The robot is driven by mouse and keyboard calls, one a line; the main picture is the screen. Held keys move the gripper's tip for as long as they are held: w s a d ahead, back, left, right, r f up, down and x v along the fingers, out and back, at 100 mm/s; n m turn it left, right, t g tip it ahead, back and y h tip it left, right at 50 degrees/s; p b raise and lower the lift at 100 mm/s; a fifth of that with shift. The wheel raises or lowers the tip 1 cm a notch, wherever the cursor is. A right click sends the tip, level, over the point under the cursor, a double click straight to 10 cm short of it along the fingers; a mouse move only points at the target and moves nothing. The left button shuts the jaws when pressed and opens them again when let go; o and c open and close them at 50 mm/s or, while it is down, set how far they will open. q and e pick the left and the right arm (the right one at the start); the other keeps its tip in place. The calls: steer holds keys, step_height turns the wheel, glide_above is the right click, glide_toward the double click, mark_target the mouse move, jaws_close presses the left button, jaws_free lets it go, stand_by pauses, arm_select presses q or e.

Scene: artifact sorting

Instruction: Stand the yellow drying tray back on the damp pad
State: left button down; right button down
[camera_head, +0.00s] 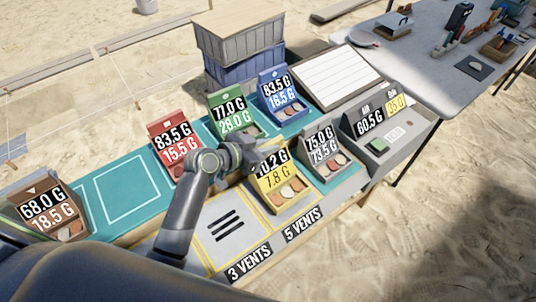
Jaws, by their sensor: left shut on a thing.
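The yellow drying tray (286,197) is right of centre, with a label reading 7.8 G on its lower line and several small pieces in its front. The upper label is partly covered by my gripper. My left gripper (251,160) is shut on the yellow tray at its upper left back; the fingertips are hard to make out. The tray is over or on the grey panel marked 5 VENTS (303,225); I cannot tell whether it touches. Left of it is a bare grey panel with three dark slots (226,226), marked 3 VENTS. Which surface is the damp pad is not clear. My right gripper is out of view.
Red (172,150), green (232,113), blue (282,92) and grey (324,152) trays stand around it, with a brown tray (45,207) far left. An outlined teal area (122,190) is empty. A scale (385,133) stands right; stacked crates (240,45) stand behind.

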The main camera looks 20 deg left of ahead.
arm_select(q)
step_height(320, 180, up, 8)
steer(key=shift+f, duration=0.2)
steer(key=shift+s+a+r, duration=0.1)
steer(key=shift+s+a, duration=0.15)
steer(key=shift+a, duration=0.1)
steer(key=s+a+r+m+g+h, duration=0.1)
steer(key=s+a+r, duration=0.1)
steer(key=s, duration=0.3)
steer(key=s+a+r+m+g+h, duration=0.1)
steer(key=s+a+r+m+h, duration=0.1)
steer(key=s, duration=0.4)
steer(key=shift+s+a+r+g, duration=0.3)
steer(key=shift+a+g, duration=0.1)
steer(key=shift+a, duration=0.1)
